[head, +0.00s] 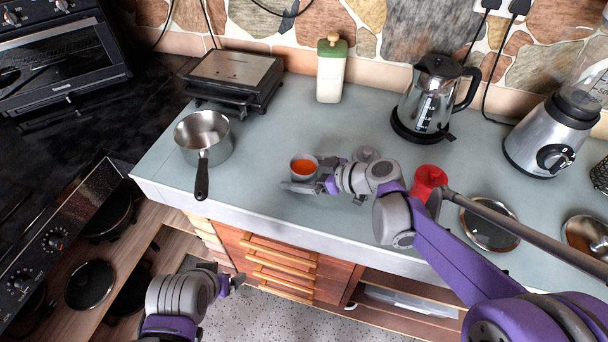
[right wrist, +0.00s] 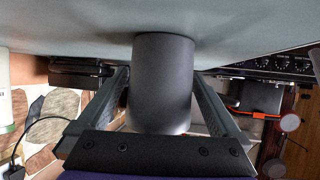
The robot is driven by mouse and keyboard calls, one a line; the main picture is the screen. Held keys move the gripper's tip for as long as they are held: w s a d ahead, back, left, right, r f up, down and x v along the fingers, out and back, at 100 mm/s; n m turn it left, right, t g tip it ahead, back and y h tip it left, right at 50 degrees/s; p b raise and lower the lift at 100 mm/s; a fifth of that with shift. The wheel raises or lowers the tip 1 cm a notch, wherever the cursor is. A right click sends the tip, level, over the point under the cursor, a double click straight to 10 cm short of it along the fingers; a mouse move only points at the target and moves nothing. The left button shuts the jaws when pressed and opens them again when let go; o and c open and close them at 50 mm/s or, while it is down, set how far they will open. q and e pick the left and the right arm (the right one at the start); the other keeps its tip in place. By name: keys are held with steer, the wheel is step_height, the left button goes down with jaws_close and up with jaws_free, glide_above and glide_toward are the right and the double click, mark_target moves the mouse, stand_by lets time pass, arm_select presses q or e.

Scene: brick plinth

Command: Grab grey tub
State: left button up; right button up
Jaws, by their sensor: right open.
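The grey tub (head: 304,172) stands upright on the counter, with something orange inside its rim. It also shows in the right wrist view (right wrist: 162,85), where it appears upside down and sits between the two fingers. My right gripper (head: 307,178) is open around the tub, low over the counter, with one finger on each side.
A saucepan (head: 204,137) stands left of the tub, its handle toward the front edge. A grill (head: 232,78), a green-lidded canister (head: 331,72), a kettle (head: 426,98) and a blender (head: 549,136) stand behind. A red item (head: 428,178) is right of my gripper.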

steer(key=shift+x, duration=1)
steer(key=shift+d, duration=0.1)
steer(key=shift+c, duration=0.3)
jaws_close()
steer(key=shift+r, duration=0.2)
steer(key=shift+r+p, duration=0.6)
steer(key=shift+r, duration=4.1)
